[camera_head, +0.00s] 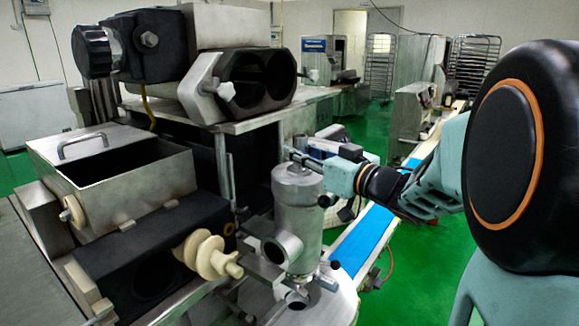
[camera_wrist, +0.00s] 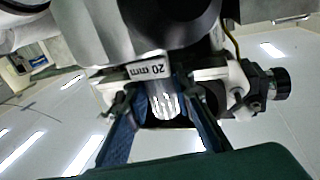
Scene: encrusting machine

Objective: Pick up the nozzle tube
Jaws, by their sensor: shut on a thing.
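My gripper (camera_head: 297,158) reaches in from the right at the top of an upright metal cylinder (camera_head: 298,208) with a side port. In the wrist view my gripper's blue fingers (camera_wrist: 156,92) are closed around a shiny metal tube (camera_wrist: 164,104), which I take to be the nozzle tube. A white label reading "20 mm" (camera_wrist: 148,71) sits just above it. In the head view the held tube is too small and hidden to make out clearly. I cannot tell whether it is apart from the cylinder.
A cream auger screw (camera_head: 208,256) sticks out left of the cylinder. An open metal hopper (camera_head: 150,180) and a black double-bore block (camera_head: 258,82) stand further left and behind. A blue conveyor belt (camera_head: 362,240) runs behind the cylinder. Green floor is open at right.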

